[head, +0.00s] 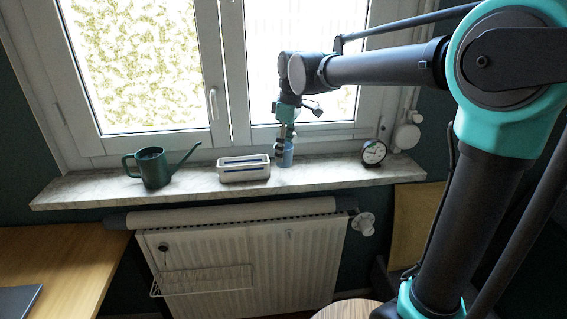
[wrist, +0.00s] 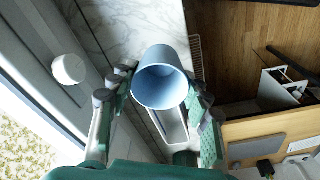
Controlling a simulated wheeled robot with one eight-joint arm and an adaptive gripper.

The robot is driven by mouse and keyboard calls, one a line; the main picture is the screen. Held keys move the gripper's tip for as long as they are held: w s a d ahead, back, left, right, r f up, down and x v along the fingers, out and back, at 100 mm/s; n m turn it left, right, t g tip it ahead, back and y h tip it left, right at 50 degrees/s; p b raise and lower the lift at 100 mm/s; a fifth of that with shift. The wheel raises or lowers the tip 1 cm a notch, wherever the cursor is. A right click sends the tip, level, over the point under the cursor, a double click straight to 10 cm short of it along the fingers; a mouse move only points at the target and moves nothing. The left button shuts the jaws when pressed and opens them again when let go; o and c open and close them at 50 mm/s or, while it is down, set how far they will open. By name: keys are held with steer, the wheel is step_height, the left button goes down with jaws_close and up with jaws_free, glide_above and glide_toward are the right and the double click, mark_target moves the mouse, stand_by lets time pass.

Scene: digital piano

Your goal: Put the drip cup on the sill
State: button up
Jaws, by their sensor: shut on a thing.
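The drip cup is a small plain blue cup (head: 286,157), upright at the sill between the white planter and the round clock. My gripper (head: 283,143) comes down from above with its fingers around the cup and is shut on it. In the wrist view the cup (wrist: 162,84) sits between the two fingers, its open mouth facing the camera and its inside empty. The pale marble sill (head: 330,172) runs below the window. I cannot tell whether the cup's base touches the sill, as it looks very close to it.
A white rectangular planter (head: 244,168) stands just left of the cup, and a green watering can (head: 154,169) farther left. A round clock (head: 373,153) stands to the right, with bare sill between. The window (head: 215,100) rises behind; a radiator (head: 240,255) is below.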

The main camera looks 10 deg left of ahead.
mark_target(284, 162)
steer(key=shift+f, duration=2.45)
steer(key=shift+f, duration=0.1)
steer(key=o, duration=1)
steer(key=shift+o, duration=0.2)
